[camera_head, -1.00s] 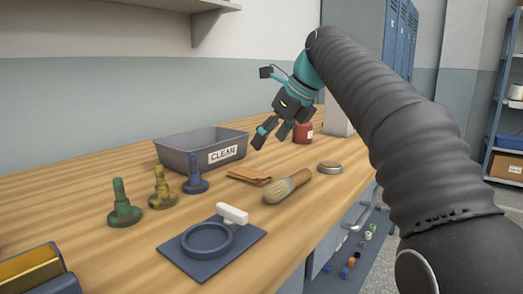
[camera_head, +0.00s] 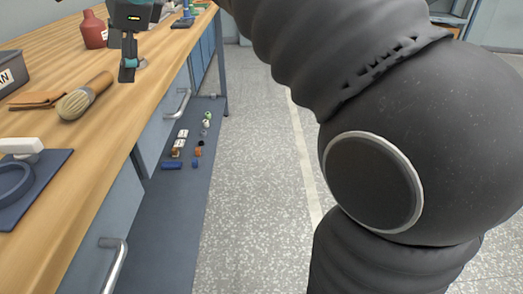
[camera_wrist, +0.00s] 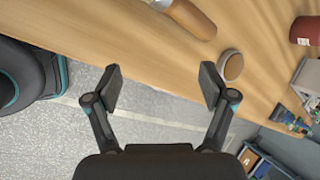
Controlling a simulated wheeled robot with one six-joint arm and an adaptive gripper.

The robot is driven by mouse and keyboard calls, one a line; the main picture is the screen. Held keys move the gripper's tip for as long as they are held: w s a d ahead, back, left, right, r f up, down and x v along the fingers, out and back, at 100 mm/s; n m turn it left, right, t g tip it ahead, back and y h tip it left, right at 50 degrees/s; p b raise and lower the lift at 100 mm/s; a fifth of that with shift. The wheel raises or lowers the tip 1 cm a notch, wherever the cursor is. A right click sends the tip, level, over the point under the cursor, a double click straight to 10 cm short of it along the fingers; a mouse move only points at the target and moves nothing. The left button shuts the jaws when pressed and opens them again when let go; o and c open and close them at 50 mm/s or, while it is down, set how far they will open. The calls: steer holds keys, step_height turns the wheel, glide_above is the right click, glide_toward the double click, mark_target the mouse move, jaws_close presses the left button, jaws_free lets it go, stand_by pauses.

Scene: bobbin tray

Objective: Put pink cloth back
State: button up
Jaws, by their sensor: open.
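I see no pink cloth in either current view. My gripper (camera_head: 127,72) hangs over the bench's front edge area, to the right of the brush. In the wrist view my gripper (camera_wrist: 161,86) is open, with nothing between its fingers. Beyond the fingers are the bench edge and the speckled floor. The grey bin (camera_head: 10,72) with a partly cut-off label is at the left edge of the head view.
A red jar (camera_head: 94,30) stands behind my gripper. A round tin (camera_wrist: 231,66) lies near the bench edge. A blue mat (camera_head: 50,178) with a ring is front left. Several small items (camera_head: 180,142) lie on the low shelf (camera_head: 172,220). The floor (camera_head: 255,190) beside it is clear.

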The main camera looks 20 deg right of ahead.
steer(key=s+d+f+n+h, duration=0.2)
steer(key=s+d+f+n, duration=0.5)
steer(key=s+f, duration=0.4)
steer(key=s+d+f+n+t+h, duration=0.1)
steer(key=s+d+f+n+h, duration=0.1)
steer(key=s+d+f+n, duration=0.6)
step_height(320, 180, down, 6)
steer(key=s+d, duration=0.2)
steer(key=shift+s+d+n, duration=0.3)
steer(key=shift+s, duration=0.05)
steer(key=shift+r, duration=0.1)
